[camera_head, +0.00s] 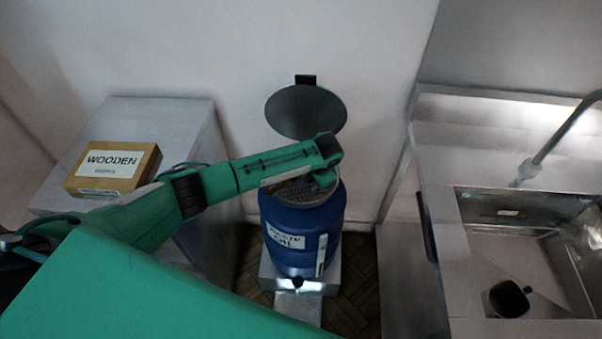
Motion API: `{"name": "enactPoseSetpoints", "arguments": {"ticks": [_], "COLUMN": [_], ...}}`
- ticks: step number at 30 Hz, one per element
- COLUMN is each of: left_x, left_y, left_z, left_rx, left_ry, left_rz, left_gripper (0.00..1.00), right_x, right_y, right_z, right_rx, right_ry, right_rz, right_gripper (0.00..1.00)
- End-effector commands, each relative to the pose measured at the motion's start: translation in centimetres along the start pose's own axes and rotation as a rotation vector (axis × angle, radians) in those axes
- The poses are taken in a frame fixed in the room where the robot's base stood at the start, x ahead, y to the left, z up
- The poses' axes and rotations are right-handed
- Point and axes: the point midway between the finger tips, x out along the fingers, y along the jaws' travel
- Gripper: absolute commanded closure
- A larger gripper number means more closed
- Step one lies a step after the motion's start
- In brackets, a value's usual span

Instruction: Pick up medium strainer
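A grey mesh round (296,192), which looks like a strainer, sits in the open top of a blue drum (290,232). I cannot tell its size class or see its handle clearly. My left arm reaches in from the left, and my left gripper (322,180) points down at the right side of the mesh, over the drum's rim. The wrist hides part of the mesh and the fingertips, so I cannot tell whether the fingers touch or hold it. My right gripper is out of view.
The drum, labelled as waste oil, stands on a metal base (265,273); its round lid (306,111) is raised against the wall. A box marked WOODEN (114,168) lies on a metal cabinet (196,128) at left. A sink (505,245) with a black cup (508,299) is at right.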

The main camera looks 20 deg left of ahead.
Motion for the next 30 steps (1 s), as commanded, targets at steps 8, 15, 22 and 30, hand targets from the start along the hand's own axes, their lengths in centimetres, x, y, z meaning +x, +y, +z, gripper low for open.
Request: {"name": "enactPoseSetpoints", "arguments": {"ticks": [8,15,22,30], "left_x": [0.2,0.2,0.1,-1.9], "left_y": [0.0,0.0,0.0,-0.7], "left_z": [0.0,0.0,0.0,0.0], "left_rx": [0.0,0.0,0.0,-0.001], "left_ry": [0.0,-0.001,-0.001,0.002], "left_rz": [0.0,0.0,0.0,-0.001], "left_gripper": [0.78,1.0,1.0,1.0], "right_x": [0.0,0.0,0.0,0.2], "right_y": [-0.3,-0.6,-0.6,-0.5], "right_z": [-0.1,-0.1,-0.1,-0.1], "right_rx": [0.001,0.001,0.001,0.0], "right_ry": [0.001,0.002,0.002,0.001], "right_rz": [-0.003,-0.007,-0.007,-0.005], "right_gripper": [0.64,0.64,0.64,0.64]}}
